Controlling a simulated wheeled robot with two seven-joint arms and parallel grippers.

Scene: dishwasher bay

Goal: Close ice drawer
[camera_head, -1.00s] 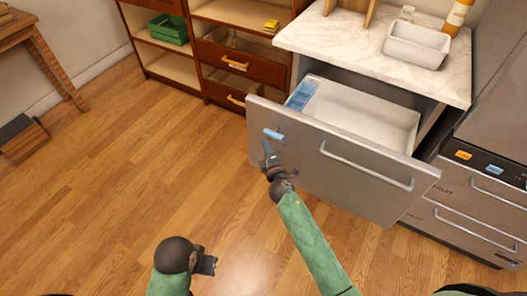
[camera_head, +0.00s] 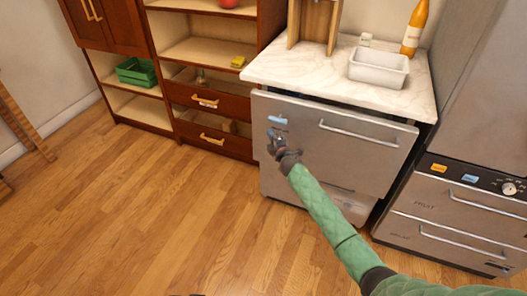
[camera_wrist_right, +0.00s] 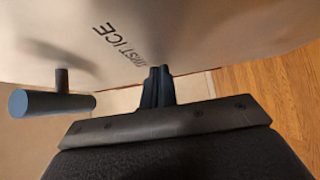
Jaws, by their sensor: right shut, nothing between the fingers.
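The ice drawer's grey metal front (camera_head: 340,155) stands under the marble counter, its top edge close below the counter's front edge. The drawer's inside is hidden. A horizontal bar handle (camera_head: 358,133) runs across its upper right, and a blue label (camera_head: 278,120) is at its upper left. My right gripper (camera_head: 272,138) is shut and empty at the left part of the front, just below the label. In the right wrist view its closed fingertips (camera_wrist_right: 158,82) are against or very near the front, which bears the word ICE (camera_wrist_right: 105,30). My left gripper is out of view.
A white bin (camera_head: 378,70) and an orange bottle (camera_head: 413,28) stand on the marble counter (camera_head: 280,72). A steel appliance with drawers (camera_head: 450,215) is at the right. Wooden shelves with drawers (camera_head: 210,100) stand left. The wooden floor (camera_head: 130,220) is clear.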

